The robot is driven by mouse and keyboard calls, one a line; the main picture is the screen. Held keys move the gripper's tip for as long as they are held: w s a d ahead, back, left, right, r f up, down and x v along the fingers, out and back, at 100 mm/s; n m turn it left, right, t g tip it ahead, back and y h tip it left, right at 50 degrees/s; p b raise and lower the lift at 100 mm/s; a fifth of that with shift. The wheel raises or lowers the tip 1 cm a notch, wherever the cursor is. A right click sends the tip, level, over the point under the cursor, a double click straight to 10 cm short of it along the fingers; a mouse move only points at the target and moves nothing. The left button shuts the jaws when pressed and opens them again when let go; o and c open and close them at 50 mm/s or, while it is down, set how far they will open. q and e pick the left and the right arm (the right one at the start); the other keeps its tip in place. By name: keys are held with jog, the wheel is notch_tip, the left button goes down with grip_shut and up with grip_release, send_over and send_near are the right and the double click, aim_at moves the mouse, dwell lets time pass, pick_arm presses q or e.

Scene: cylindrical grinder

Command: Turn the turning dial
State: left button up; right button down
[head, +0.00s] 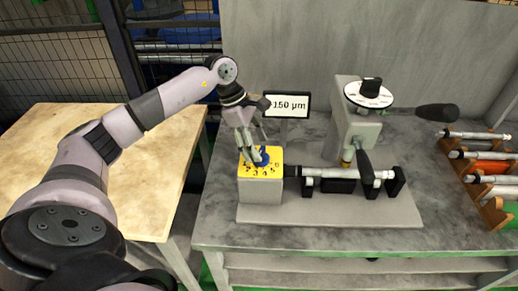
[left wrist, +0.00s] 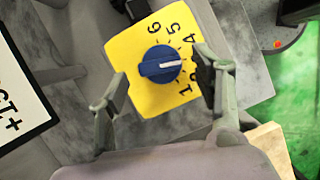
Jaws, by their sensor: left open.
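The turning dial is a blue knob (head: 263,157) on a yellow numbered plate (head: 262,172) on top of a grey box at the left of the grinder. In the left wrist view the blue knob (left wrist: 160,64) has a white mark, and the yellow plate (left wrist: 150,100) shows numbers around it. My left gripper (head: 252,153) points down at the knob. In the left wrist view its two fingers (left wrist: 160,80) are apart, one on each side of the knob, with gaps between them and the knob. My right gripper is not in view.
A display (head: 288,105) reading 150 µm stands behind the box. The grinder (head: 358,130) carries a white disc with a black knob (head: 369,90) and black handles. A wooden rack (head: 485,190) with several rods is at right. A bare wooden table (head: 60,145) is at left.

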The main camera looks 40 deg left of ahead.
pick_arm(q)
jog(key=v, duration=0.9)
jog(key=shift+r, duration=0.25)
jog(key=shift+s+a+f, duration=0.1)
jog(key=shift+s+a, duration=0.05)
